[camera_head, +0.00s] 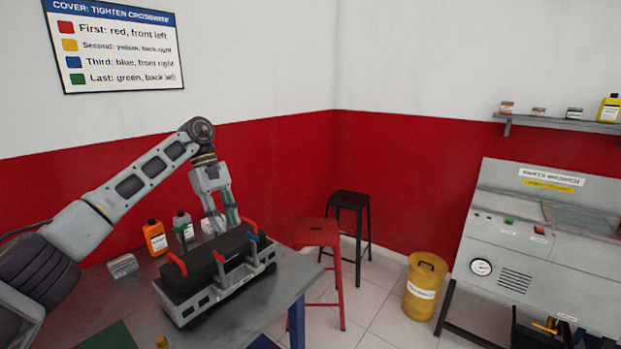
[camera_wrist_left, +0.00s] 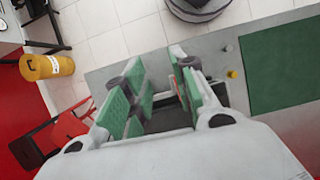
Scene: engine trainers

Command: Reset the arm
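My left gripper (camera_head: 226,224) points down over the far side of the engine trainer (camera_head: 217,288), near its black cover. In the left wrist view its green-padded fingers (camera_wrist_left: 160,95) stand apart with a gap between them, and no object shows held there. The trainer is a grey block on the workbench, with a long black cover (camera_head: 205,262) and red, handle-like clamps (camera_head: 177,264) along it. A blue piece (camera_head: 262,236) shows at its far right end. My right gripper is in neither view.
An orange bottle (camera_head: 155,238), a grey bottle (camera_head: 183,226) and a small box (camera_head: 123,265) stand behind the trainer on the workbench (camera_head: 285,290). A red stool (camera_head: 317,236), black stool (camera_head: 349,202) and yellow bin (camera_head: 425,286) stand right. A parts washer (camera_head: 540,245) is far right.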

